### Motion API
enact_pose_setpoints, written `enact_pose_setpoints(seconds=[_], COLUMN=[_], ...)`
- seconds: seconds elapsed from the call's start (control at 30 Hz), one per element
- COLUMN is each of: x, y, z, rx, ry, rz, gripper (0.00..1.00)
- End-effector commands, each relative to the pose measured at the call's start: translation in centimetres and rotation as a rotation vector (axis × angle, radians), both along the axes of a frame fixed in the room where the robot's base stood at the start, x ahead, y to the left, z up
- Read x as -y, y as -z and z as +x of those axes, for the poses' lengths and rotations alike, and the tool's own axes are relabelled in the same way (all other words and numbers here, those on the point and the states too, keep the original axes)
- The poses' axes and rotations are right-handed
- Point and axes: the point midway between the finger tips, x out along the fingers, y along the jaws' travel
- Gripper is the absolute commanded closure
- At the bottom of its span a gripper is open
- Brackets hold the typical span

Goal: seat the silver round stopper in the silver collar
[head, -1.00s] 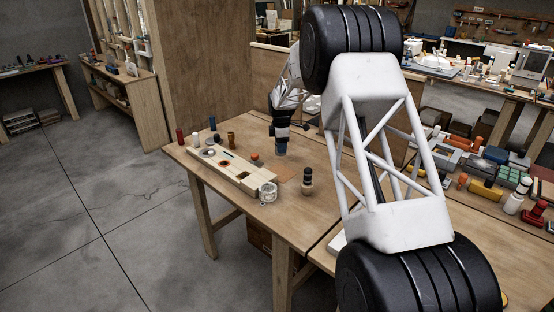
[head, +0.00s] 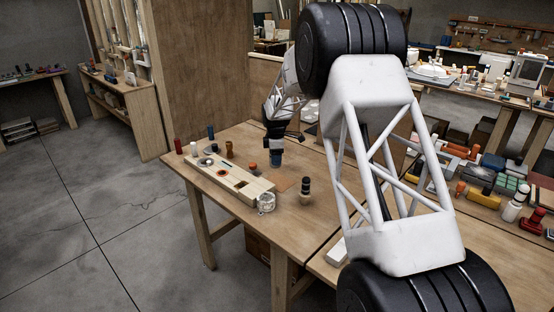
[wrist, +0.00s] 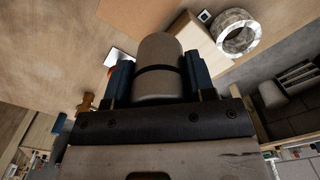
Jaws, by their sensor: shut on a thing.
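My gripper (head: 276,160) is over the right part of the worktable in the head view, pointing down. In the wrist view its blue fingers (wrist: 160,75) are shut on a grey-beige cylinder with a dark band, which I take to be the silver stopper (wrist: 158,55). The stopper is hard to make out in the head view. The silver collar (wrist: 236,33), a thick ring with an open middle, shows at the upper right of the wrist view, apart from the stopper. In the head view the collar (head: 266,203) is at the near end of a pale wooden block.
The long pale block (head: 235,178) has several recesses and small parts. Red, white, blue and brown pegs stand around its far end. An orange-topped piece (head: 252,166) is beside it. A dark-topped bottle-shaped piece (head: 305,190) stands right of the collar, with bare tabletop around it.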

Motion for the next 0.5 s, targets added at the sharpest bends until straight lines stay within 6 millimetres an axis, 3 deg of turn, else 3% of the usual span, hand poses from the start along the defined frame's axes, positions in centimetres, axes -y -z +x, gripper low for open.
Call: enact_pose_setpoints(seconds=[0.5], x=[-3.4], y=[-2.2], z=[-9.3], rx=[0.000], ry=[0.048], rz=[0.000], gripper=[0.83])
